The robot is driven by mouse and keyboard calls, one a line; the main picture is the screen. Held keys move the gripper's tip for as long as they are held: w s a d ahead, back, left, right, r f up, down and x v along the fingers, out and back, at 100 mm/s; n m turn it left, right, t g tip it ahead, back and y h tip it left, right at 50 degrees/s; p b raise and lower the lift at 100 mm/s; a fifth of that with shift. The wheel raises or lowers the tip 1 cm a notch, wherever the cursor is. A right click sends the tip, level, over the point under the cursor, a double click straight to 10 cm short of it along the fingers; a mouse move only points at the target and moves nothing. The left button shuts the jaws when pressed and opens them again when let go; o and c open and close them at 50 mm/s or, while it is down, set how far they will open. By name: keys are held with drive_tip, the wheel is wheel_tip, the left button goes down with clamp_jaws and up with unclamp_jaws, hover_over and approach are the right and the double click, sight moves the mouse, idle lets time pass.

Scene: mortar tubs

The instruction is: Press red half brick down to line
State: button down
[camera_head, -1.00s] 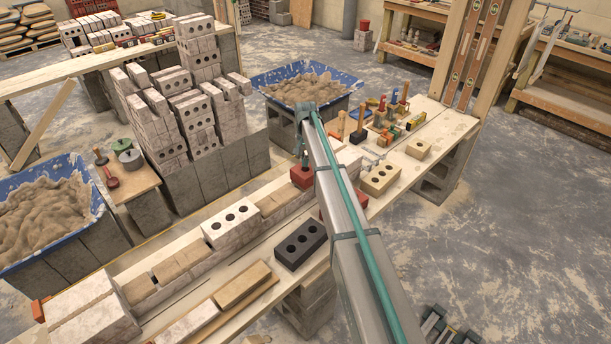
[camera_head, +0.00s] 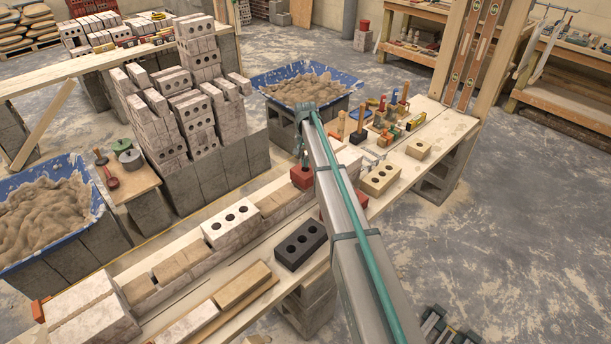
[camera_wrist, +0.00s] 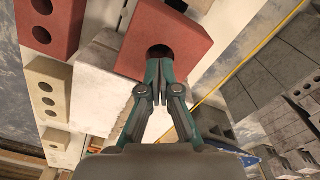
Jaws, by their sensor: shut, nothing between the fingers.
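The red half brick (camera_head: 301,179) sits in the wall row on the long plank, partly hidden by my arm in the head view. In the wrist view the red half brick (camera_wrist: 181,38) shows one dark hole in its top face. My gripper (camera_wrist: 160,63) is shut and empty, with its fingertips over the near side of that hole; contact is not clear. My gripper (camera_head: 304,160) also shows just above the brick in the head view. A thin yellow line (camera_wrist: 250,54) runs diagonally to the right of the brick in the wrist view.
Another red brick (camera_wrist: 50,22) and a buff three-hole brick (camera_wrist: 47,88) lie left of the row in the wrist view. In the head view a dark three-hole brick (camera_head: 300,244) lies in front of the row. Stacked bricks (camera_head: 195,95) and a mortar tub (camera_head: 345,84) stand behind.

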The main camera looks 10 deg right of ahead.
drive_tip(key=shift+s+f+b, duration=0.1)
drive_tip(key=shift+f+b, duration=0.3)
drive_tip(key=shift+f, duration=1.05)
idle(2.5)
drive_tip(key=shift+r, duration=0.1)
drive_tip(key=shift+r+p, duration=1.1)
drive_tip(key=shift+r, duration=1.35)
drive_tip(key=s+f+n, duration=0.1)
drive_tip(key=s+f, duration=0.2)
drive_tip(key=s, duration=0.4)
drive_tip(key=s+f, duration=0.3)
drive_tip(key=s, duration=0.5)
drive_tip(key=s+f+n, duration=0.1)
drive_tip(key=s+f, duration=0.2)
drive_tip(key=s, duration=0.4)
drive_tip(key=shift+s+f+n, duration=0.1)
drive_tip(key=shift+s+n, duration=0.2)
drive_tip(key=s+f+n, duration=0.3)
drive_tip(key=s, duration=1.8)
drive_tip(key=s+f+g, duration=0.3)
drive_tip(key=s+f, duration=0.6)
drive_tip(key=s, duration=0.5)
drive_tip(key=s+f+g, duration=0.3)
drive_tip(key=s+f, duration=0.6)
drive_tip(key=s, duration=0.5)
drive_tip(key=shift+f+g, duration=0.4)
